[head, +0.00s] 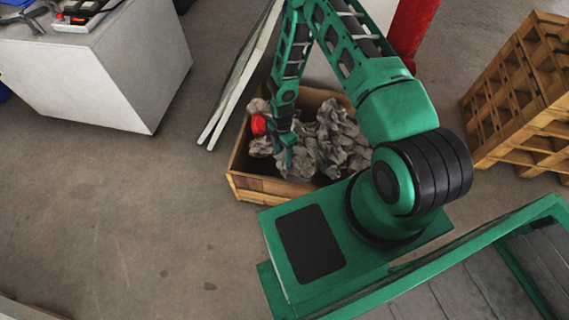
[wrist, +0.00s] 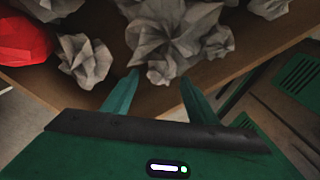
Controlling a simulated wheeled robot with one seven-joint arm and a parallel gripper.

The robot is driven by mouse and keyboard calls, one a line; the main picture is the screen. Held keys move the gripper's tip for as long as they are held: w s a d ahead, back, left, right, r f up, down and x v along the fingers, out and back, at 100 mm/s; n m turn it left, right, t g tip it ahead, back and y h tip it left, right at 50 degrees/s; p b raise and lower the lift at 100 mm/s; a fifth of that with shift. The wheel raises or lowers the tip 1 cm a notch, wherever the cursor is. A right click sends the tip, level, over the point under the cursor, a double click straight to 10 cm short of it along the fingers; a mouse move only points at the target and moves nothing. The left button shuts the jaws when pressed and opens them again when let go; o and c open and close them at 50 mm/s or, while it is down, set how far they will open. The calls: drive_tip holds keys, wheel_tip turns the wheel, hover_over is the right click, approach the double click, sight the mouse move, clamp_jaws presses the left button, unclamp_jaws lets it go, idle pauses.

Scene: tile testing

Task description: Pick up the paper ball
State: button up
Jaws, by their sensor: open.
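Several crumpled grey paper balls fill a wooden crate (head: 262,190) in the head view. One paper ball (wrist: 165,35) lies just beyond the fingertips in the wrist view, and a larger cluster of paper (head: 335,140) shows in the crate's right part. My gripper (head: 285,155) is down at the crate among the paper. In the wrist view its two green fingers (wrist: 160,82) are spread, with the lower edge of the paper ball near or between their tips. I cannot tell whether they touch it. My arm hides part of the crate in the head view.
A red object (head: 260,124) lies at the crate's left, also in the wrist view (wrist: 22,40). Leaning panels (head: 240,75) stand behind left. A grey block table (head: 110,75) is at far left, wooden pallets (head: 525,95) at right. The floor at front left is clear.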

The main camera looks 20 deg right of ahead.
sight(284, 159)
drive_tip(key=shift+s+d+f, duration=0.1)
drive_tip(key=shift+s+f, duration=0.05)
drive_tip(key=shift+f, duration=0.7)
drive_tip(key=shift+s+d+f, duration=0.1)
drive_tip(key=shift+s+f, duration=0.1)
drive_tip(key=shift+f, duration=0.6)
drive_tip(key=shift+s+f, duration=0.15)
drive_tip(key=shift+f, duration=0.7)
drive_tip(key=c, duration=0.8)
